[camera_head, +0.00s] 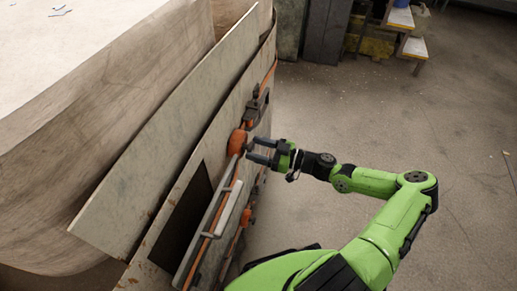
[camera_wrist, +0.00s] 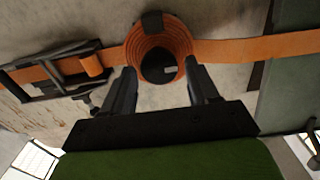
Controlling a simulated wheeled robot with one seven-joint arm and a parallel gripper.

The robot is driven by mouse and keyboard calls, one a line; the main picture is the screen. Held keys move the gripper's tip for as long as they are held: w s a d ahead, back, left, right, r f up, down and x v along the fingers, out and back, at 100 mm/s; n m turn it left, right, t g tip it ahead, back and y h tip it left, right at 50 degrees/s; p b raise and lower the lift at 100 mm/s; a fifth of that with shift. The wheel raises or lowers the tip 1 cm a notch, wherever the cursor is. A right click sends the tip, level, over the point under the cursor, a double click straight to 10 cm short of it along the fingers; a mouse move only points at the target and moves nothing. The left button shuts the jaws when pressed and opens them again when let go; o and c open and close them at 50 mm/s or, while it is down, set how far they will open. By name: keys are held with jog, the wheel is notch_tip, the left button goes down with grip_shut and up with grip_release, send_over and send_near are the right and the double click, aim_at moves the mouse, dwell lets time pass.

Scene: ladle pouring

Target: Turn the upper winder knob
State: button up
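The upper winder is a round coil of orange strap (camera_head: 237,142) on the upright panel in the head view. In the wrist view the same orange coil (camera_wrist: 158,38) shows with a dark round knob (camera_wrist: 160,67) at its lower middle. My gripper (camera_head: 256,151) points at the winder from the right. In the wrist view my gripper (camera_wrist: 160,85) has its two dark fingers apart, one to each side of the coil's lower part. The knob lies between them in the picture. I cannot tell whether the fingers touch anything.
A dark buckle (camera_wrist: 60,70) sits on the strap left of the coil in the wrist view. A pale handle bar (camera_head: 228,207) and a lower orange strap part (camera_head: 247,217) are below the winder. Open concrete floor (camera_head: 350,115) lies to the right.

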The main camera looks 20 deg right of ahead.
jog(key=c, duration=0.8)
